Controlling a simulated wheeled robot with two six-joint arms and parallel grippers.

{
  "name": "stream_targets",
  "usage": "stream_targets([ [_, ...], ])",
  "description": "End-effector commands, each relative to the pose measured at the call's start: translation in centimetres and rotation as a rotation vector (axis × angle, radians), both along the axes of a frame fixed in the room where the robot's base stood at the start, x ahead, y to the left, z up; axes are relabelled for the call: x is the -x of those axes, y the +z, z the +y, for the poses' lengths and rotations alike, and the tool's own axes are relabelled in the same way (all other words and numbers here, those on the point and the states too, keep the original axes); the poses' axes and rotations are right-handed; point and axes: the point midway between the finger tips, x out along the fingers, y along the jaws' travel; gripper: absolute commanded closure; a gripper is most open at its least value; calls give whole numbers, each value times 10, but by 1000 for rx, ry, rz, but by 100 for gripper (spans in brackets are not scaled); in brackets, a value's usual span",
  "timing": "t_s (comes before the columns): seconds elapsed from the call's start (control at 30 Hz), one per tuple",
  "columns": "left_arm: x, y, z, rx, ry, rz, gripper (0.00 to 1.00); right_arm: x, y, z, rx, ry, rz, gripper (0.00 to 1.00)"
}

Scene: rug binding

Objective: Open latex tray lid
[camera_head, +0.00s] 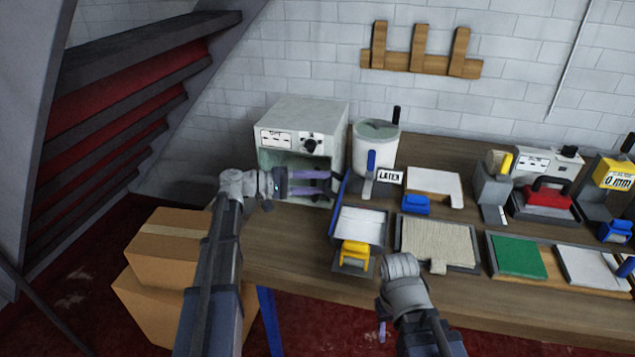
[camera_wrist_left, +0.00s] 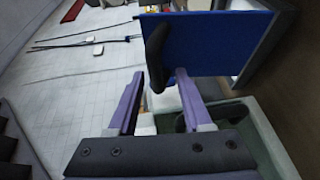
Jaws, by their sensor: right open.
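The latex tray (camera_head: 383,243) is on the bench in front of the white latex pot. A blue panel, seemingly its lid (camera_head: 340,195), stands raised along the tray's left side. In the left wrist view the blue lid (camera_wrist_left: 215,42) fills the upper right, with a dark handle (camera_wrist_left: 155,52) on its near edge. My left gripper (camera_head: 330,184) is open, its purple fingers pointing at the lid. In the left wrist view the handle shows just beyond the gap between the fingertips (camera_wrist_left: 160,78); contact cannot be told. My right gripper (camera_head: 383,332) is low at the bench's front edge, mostly hidden by its wrist.
A grey box oven (camera_head: 303,128) stands just behind my left gripper. The latex pot (camera_head: 375,150) is behind the tray. A yellow-handled tool (camera_head: 355,254) is at the tray's front. A beige rug piece (camera_head: 438,243) and a green pad (camera_head: 517,256) lie to the right.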

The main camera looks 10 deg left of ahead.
Motion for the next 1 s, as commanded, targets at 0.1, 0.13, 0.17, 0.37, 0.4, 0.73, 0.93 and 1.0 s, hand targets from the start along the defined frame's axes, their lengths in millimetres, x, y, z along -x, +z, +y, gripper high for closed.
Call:
stream_targets([
  [0.1,0,1,0,1,1,0,48,0,0,0,0,0,0,50],
  [0.13,-1,1,0,2,1,-1,48,0,0,0,0,0,0,50],
  [0.17,-1,1,0,2,1,-1,48,0,0,0,0,0,0,50],
  [0.37,3,3,12,3,5,-1,48,0,2,0,0,0,0,50],
  [0.4,5,3,17,3,4,-1,48,0,3,0,0,0,0,50],
  [0.73,25,7,63,2,4,-1,48,0,7,0,0,0,0,50],
  [0.93,29,7,72,1,1,0,48,0,7,0,0,0,0,50],
  [1.0,30,7,72,1,1,0,48,0,7,0,0,0,0,50],
])
